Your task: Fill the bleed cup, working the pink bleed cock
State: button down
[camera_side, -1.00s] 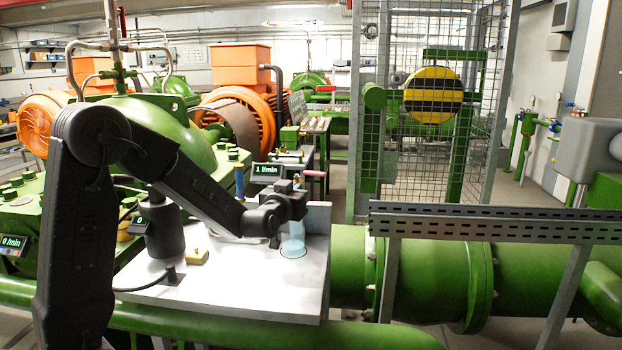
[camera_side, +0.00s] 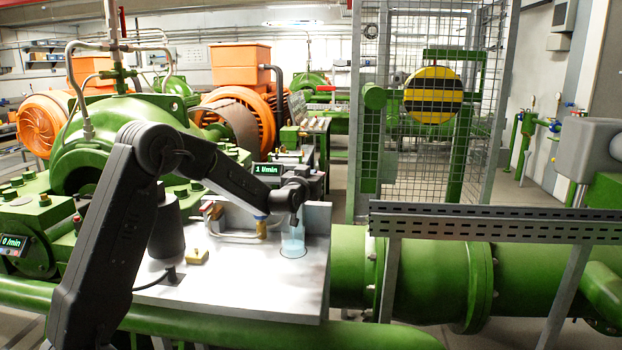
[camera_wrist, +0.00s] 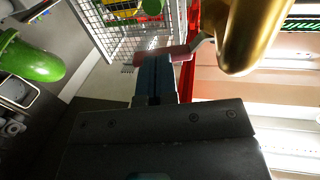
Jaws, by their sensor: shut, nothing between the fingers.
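The pink handle (camera_wrist: 172,53) of the bleed cock shows in the wrist view, joined to a brass body (camera_wrist: 250,35). My gripper (camera_wrist: 157,62) is shut and empty, with its bluish fingers in front of or against the handle; I cannot tell whether they touch it. In the side view the wrist end of my arm is above the clear bluish bleed cup (camera_side: 293,241), which stands upright on the pale board. The handle and my fingertips are hidden there behind my arm. The cup's fill level is too small to read.
A display reading 1 l/min (camera_side: 267,169) stands behind the board (camera_side: 235,290). The board's front is clear. Green piping and a mesh cage (camera_side: 400,180) lie beyond.

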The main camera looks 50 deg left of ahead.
jog(key=shift+w, duration=0.75)
jog(key=w+d+v, duration=0.1)
jog(key=d+v, duration=0.1)
jog(key=v, duration=1.1)
jog(key=shift+d, duration=0.4)
jog(key=c, duration=1.8)
grip_release()
